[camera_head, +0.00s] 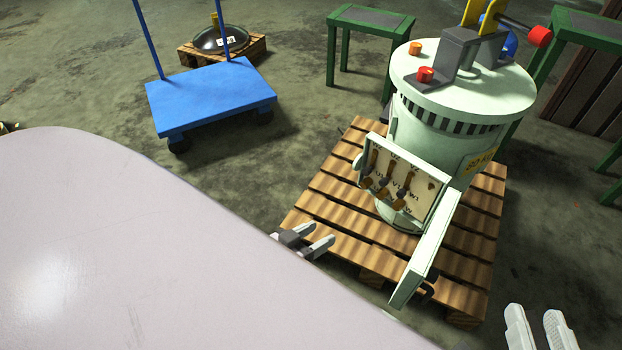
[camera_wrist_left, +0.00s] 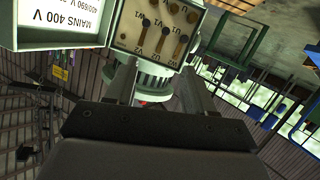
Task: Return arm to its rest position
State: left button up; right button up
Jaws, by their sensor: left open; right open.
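My left gripper (camera_head: 318,246) is open and empty at the lower middle of the head view, just past the edge of my pale body. Its spread fingers also show in the left wrist view (camera_wrist_left: 165,92), pointing toward the machine's terminal box. My right gripper (camera_head: 538,326) is open and empty at the bottom right, with its fingers pointing up. The terminal panel (camera_wrist_left: 160,28) also shows in the left wrist view.
The wooden pallet (camera_head: 330,218) lies under the machine, close to my left gripper. A blue trolley (camera_head: 210,98) stands at the upper left. A dark dome (camera_head: 221,38) rests on a small pallet behind it. Green tables (camera_head: 372,20) stand at the back. Floor between trolley and pallet is clear.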

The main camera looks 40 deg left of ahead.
pick_arm(q)
jog(key=shift+d, duration=0.1)
dwell(0.4)
